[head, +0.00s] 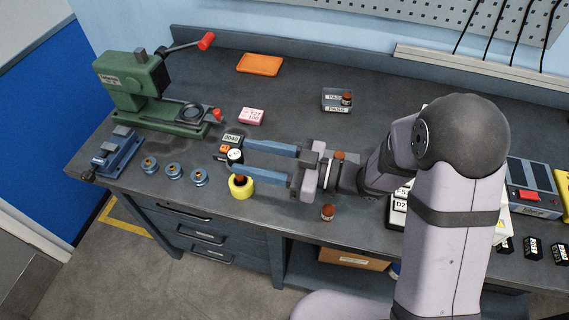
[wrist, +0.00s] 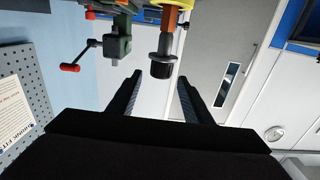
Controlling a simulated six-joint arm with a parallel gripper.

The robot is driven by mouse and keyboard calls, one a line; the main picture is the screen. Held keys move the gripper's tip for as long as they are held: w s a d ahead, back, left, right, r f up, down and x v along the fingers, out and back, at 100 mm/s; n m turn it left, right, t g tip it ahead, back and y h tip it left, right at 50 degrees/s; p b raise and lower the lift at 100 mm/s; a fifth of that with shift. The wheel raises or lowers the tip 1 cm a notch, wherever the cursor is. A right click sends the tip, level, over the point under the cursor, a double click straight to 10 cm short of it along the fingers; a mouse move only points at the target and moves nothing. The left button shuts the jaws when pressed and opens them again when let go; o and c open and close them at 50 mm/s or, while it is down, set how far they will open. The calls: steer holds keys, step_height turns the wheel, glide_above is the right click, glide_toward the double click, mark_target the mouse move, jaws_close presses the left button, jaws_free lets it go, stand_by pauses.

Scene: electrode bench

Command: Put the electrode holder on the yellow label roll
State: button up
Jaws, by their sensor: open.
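The electrode holder has a black end cap, a silver flange and an orange-brown body. In the head view the holder (head: 235,156) stands upright on the yellow label roll (head: 241,191), near the bench's front edge. My gripper (head: 232,157) is open, its two blue fingers reaching left on either side of the holder; the nearer finger hides part of its body. In the wrist view, which is upside down, the holder (wrist: 163,48) shows beyond my open fingertips (wrist: 159,79), its cap apart from both. The yellow roll (wrist: 172,3) meets its body at the top edge.
A small counter (head: 232,140) sits close behind the fingers. Three blue-based pieces (head: 173,171), a blue vise (head: 115,150) and a green press (head: 135,90) stand at left. A brown-topped piece (head: 327,212) stands near the front edge.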

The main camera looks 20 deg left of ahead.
steer(key=d+b, duration=0.1)
steer(key=d, duration=0.7)
